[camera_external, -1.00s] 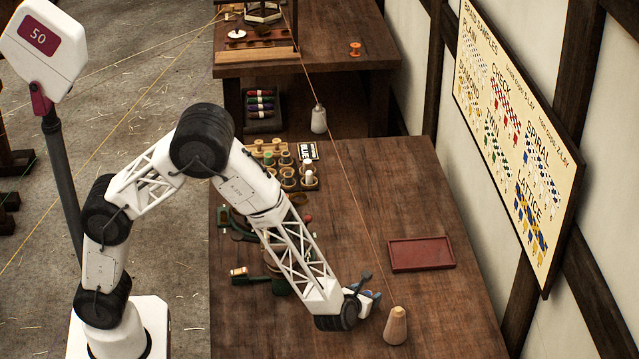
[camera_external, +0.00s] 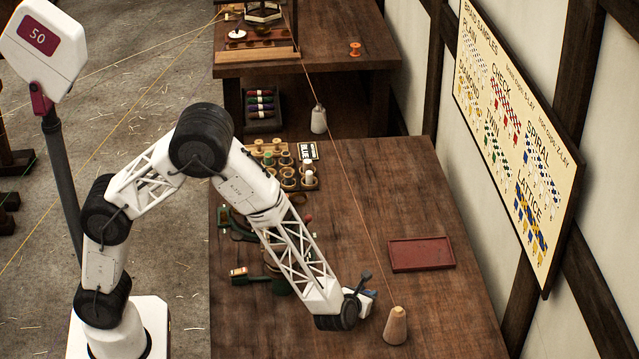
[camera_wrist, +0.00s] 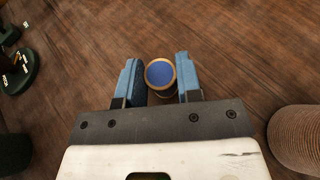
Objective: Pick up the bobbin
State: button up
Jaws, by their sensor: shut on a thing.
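The bobbin (camera_wrist: 160,73) shows end-on in the wrist view, with a blue face inside a tan rim. My gripper (camera_wrist: 159,76) has its blue fingers on either side of it and is shut on it. The bobbin is between the fingers, over the brown wooden table. I cannot tell whether it touches the table. In the external view my gripper (camera_external: 371,296) is low over the near part of the table, and I cannot make out the bobbin there.
A tan cone (camera_external: 396,326) stands just right of my gripper, with a thread running up from it. A red tray (camera_external: 421,254) lies farther back on the right. A rack of spools (camera_external: 289,177) is at the table's far left. Dark green round pieces (camera_wrist: 17,72) lie left.

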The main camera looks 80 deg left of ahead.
jog(key=shift+r, duration=1.65)
jog(key=s, duration=0.5)
jog(key=s+r, duration=0.1)
jog(key=s, duration=1)
jog(key=shift+d+r, duration=0.15)
jog(key=shift+r, duration=0.1)
